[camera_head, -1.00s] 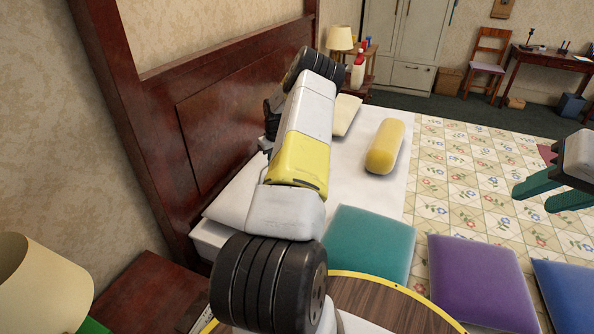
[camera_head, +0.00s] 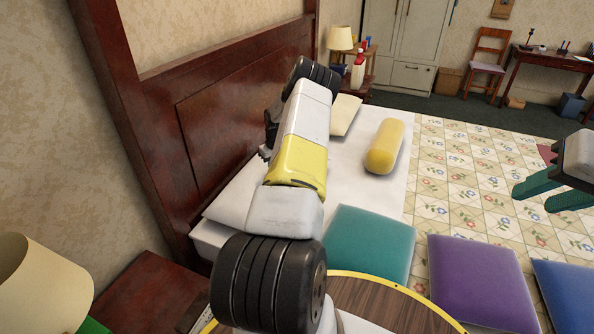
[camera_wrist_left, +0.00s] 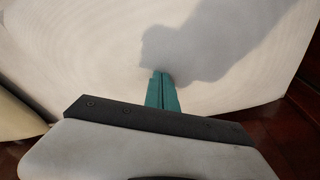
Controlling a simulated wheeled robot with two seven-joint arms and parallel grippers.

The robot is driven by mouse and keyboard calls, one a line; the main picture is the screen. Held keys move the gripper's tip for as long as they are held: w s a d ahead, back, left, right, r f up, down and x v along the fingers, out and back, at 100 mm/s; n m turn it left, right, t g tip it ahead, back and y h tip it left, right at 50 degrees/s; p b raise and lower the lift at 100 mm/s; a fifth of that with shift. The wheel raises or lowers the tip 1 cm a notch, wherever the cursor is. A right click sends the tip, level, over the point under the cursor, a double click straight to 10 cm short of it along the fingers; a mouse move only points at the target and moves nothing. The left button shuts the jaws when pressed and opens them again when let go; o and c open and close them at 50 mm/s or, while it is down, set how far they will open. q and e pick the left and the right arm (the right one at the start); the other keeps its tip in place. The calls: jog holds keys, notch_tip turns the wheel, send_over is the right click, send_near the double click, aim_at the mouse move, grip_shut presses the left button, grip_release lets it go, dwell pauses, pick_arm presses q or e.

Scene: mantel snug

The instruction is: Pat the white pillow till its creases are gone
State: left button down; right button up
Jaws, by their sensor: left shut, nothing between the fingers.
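The white pillow (camera_head: 236,196) lies against the headboard, largely hidden behind my left arm in the head view. In the left wrist view the white pillow (camera_wrist_left: 230,85) fills most of the picture, with faint curved lines on its surface. My left gripper (camera_wrist_left: 158,76) is shut and empty, its teal fingertips at the pillow's surface where its shadow meets them. I cannot tell whether they touch. The left fingers are hidden in the head view. My right gripper (camera_head: 533,200) is open and empty, above the patterned bedcover at the right.
A yellow bolster (camera_head: 384,146) and a cream pillow (camera_head: 345,114) lie on the bed. Teal (camera_head: 368,243), purple (camera_head: 484,283) and blue (camera_head: 572,292) cushions lie nearer. The wooden headboard (camera_head: 235,95) rises beside my left arm. A bedside lamp (camera_head: 40,280) stands at the lower left.

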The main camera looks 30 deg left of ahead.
pick_arm(q)
jog(key=shift+r, duration=2)
